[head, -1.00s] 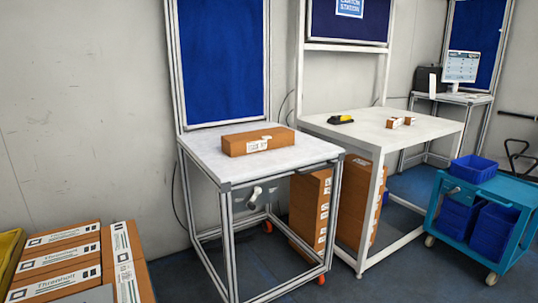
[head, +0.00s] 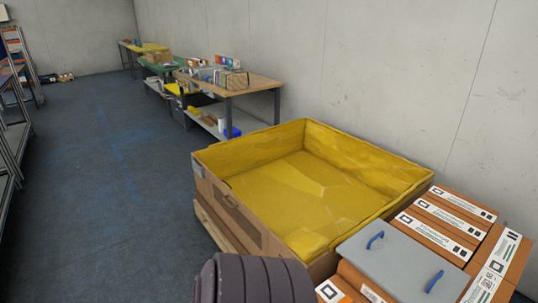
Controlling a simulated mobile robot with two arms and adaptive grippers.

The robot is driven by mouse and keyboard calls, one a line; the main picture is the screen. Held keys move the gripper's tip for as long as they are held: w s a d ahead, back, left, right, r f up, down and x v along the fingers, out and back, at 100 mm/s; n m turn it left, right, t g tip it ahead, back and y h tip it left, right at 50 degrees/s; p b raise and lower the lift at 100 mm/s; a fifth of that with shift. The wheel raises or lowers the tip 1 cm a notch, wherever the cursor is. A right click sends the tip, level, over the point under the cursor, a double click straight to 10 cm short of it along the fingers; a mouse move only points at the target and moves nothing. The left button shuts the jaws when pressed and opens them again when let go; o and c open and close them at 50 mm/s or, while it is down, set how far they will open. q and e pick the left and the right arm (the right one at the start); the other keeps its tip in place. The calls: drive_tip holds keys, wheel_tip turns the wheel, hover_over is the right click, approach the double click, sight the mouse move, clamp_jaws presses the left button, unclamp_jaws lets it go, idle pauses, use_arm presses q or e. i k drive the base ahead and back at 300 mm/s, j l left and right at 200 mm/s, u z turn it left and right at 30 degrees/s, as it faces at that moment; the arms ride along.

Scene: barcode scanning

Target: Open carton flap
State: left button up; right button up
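Several brown cartons with white printed labels (head: 447,218) are stacked at the lower right, with labelled faces up and no raised flap visible on them. A grey panel with two blue handles (head: 398,262) lies over some of them. A large open brown box lined in yellow (head: 222,203) stands beside the stack. It looks empty. Neither of my grippers shows in the head view, so their state and any hold are hidden. A dark ribbed part of my own body covers the bottom edge.
A wooden-topped table (head: 262,87) with small boxes and goods stands along the wall behind the yellow-lined box. More tables stand further back. Metal racks (head: 12,140) edge the far left. The blue-grey floor (head: 105,215) between is open.

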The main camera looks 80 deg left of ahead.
sight(257, 231)
drive_tip(key=u, duration=2.95)
drive_tip(key=i+j+z, duration=0.15)
drive_tip(key=z, duration=0.6)
drive_tip(key=i+j+z, duration=0.15)
drive_tip(key=j, duration=0.2)
drive_tip(key=i+j+z, duration=0.1)
drive_tip(key=j, duration=0.25)
drive_tip(key=i+j+z, duration=0.15)
drive_tip(key=j, duration=0.25)
drive_tip(key=i+j+z, duration=0.15)
drive_tip(key=j, duration=0.2)
